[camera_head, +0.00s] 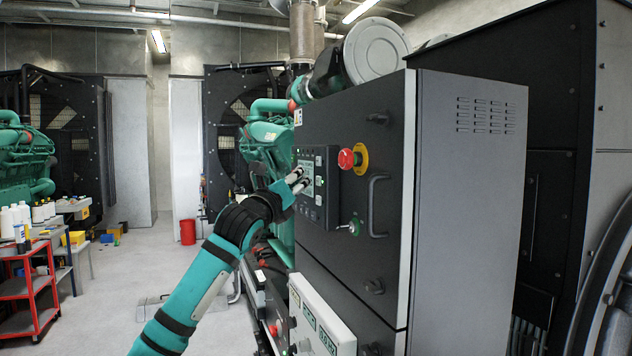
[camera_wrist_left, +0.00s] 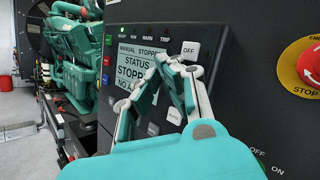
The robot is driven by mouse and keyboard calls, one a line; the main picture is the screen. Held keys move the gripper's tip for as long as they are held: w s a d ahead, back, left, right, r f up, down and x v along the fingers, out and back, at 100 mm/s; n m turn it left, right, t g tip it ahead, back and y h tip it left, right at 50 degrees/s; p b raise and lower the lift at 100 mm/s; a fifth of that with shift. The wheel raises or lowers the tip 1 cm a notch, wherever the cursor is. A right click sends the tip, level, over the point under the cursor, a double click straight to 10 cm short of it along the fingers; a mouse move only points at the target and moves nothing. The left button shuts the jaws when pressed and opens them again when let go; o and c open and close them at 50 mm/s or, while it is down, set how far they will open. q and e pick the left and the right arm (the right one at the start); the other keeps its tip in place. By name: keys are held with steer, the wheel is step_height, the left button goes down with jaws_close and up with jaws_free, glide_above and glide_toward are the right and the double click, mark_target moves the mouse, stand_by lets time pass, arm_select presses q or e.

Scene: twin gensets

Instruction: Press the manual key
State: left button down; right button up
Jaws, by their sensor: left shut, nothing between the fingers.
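The genset controller (camera_head: 331,165) is a dark panel on the black control cabinet. In the left wrist view its screen (camera_wrist_left: 138,66) reads "MANUAL STOPPED" and "STATUS STOPPED". A pale key marked OFF (camera_wrist_left: 190,49) is right of the screen, just above my fingertips. More pale keys (camera_wrist_left: 175,116) show lower, partly behind the fingers. I cannot make out a key marked manual; it may be hidden. My left gripper (camera_head: 299,180) is shut and empty, its fingertips (camera_wrist_left: 184,68) in front of the panel. I cannot tell whether they touch it. My right gripper is out of view.
A red emergency stop button (camera_head: 346,159) on a yellow ring sits right of the controller. A cabinet handle (camera_head: 375,206) and a key switch (camera_head: 355,226) stick out nearby. A red cart (camera_head: 28,290) stands at the far left. The floor between is mostly clear.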

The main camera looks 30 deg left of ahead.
arm_select(q)
steer(key=shift+s+a, duration=0.95)
steer(key=shift+s, duration=0.2)
steer(key=shift+s+a, duration=0.95)
steer(key=shift+s, duration=0.15)
